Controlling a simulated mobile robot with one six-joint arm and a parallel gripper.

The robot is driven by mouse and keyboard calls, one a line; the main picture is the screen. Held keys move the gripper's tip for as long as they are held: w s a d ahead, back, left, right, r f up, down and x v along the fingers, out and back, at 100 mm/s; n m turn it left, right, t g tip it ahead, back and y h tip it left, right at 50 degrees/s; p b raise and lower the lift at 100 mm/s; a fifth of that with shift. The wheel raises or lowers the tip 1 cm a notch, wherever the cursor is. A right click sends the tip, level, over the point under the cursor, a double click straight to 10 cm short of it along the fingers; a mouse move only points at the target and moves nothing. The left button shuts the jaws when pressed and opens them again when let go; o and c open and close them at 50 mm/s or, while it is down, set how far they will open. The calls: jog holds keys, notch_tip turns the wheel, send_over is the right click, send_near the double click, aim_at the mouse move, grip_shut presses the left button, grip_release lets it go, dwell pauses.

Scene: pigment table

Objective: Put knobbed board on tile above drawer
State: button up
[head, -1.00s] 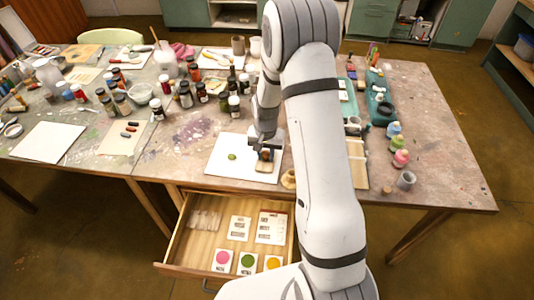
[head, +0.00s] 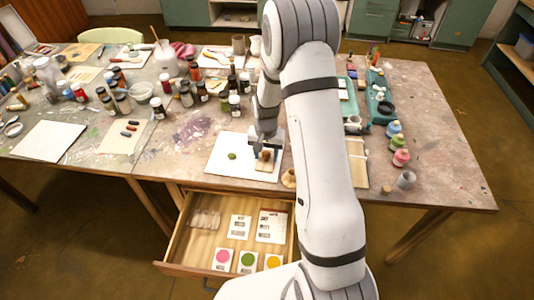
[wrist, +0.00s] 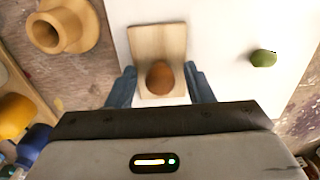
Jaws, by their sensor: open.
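The knobbed board (wrist: 158,45) is a small pale wooden plate with a round brown knob (wrist: 160,78). It lies on the white tile (wrist: 225,30), toward one edge. In the head view the board (head: 267,163) is on the right part of the white tile (head: 222,168), on the table just above the open drawer (head: 178,240). My gripper (wrist: 161,88) is open, with one blue-grey finger on each side of the knob and visible gaps between. In the head view my gripper (head: 267,148) is directly over the board, partly hiding it.
A green blob (wrist: 263,58) lies on the tile beside the board. A wooden ring-shaped piece (wrist: 62,28) stands close by, off the tile. Several paint bottles (head: 185,97) stand behind to the left. The drawer holds cards and colour swatches.

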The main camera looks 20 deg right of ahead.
aim_at(266, 153)
notch_tip(266, 153, up, 12)
jog(key=s+r+n+t, duration=0.1)
jog(key=s+r, duration=0.3)
jog(key=s, duration=0.4)
jog(key=s+a+r+n+t, duration=0.1)
jog(key=s+r+n, duration=0.1)
jog(key=s+r, duration=0.3)
jog(key=s+r+n, duration=0.2)
jog(key=s+r, duration=0.3)
jog(key=s, duration=0.6)
jog(key=shift+s+a+t+b, duration=0.3)
jog(key=shift+a+t+b, duration=0.05)
jog(key=shift+t, duration=0.05)
